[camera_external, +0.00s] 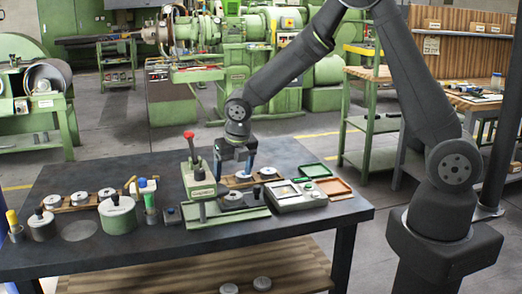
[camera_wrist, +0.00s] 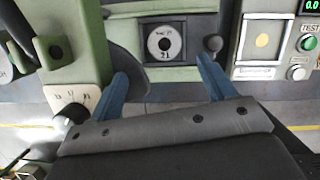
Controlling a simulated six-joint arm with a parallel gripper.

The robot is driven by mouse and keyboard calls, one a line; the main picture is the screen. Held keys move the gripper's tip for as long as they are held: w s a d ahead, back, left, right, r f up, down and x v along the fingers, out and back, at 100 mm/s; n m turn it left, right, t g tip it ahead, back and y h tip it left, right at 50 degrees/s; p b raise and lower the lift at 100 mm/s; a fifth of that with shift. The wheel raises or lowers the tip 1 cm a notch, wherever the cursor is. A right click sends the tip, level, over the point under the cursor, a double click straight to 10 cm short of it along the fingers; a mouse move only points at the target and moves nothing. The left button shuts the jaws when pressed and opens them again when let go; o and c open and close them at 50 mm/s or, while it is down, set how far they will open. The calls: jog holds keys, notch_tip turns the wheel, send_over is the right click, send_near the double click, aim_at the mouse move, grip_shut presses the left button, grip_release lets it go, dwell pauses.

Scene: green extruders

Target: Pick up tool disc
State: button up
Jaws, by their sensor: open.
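A pale round tool disc (camera_wrist: 164,43) with a dark centre hole and handwritten marks lies in a dark fixture on a green base. In the external view a disc (camera_external: 233,195) also sits on this green base, beside the press. More discs (camera_external: 268,171) lie on a wooden rack behind it. My gripper (camera_external: 235,172) points down over the area near the press and rack. In the wrist view its blue fingers (camera_wrist: 162,69) are spread wide and empty, with the disc beyond the tips and between them.
A green press (camera_external: 198,180) with a red knob stands close left of my gripper. A grey tester box (camera_external: 297,196) is to the right. A green lidded pot (camera_external: 118,214) stands at left. The table's front right is clear.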

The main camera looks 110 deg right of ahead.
aim_at(233, 194)
jog(key=x, duration=0.3)
jog(key=shift+s+x, duration=0.2)
jog(key=shift+x, duration=1.15)
jog(key=shift+s+x, duration=0.15)
jog(key=shift+x, duration=1.25)
jog(key=c, duration=1.3)
jog(key=shift+r, duration=0.1)
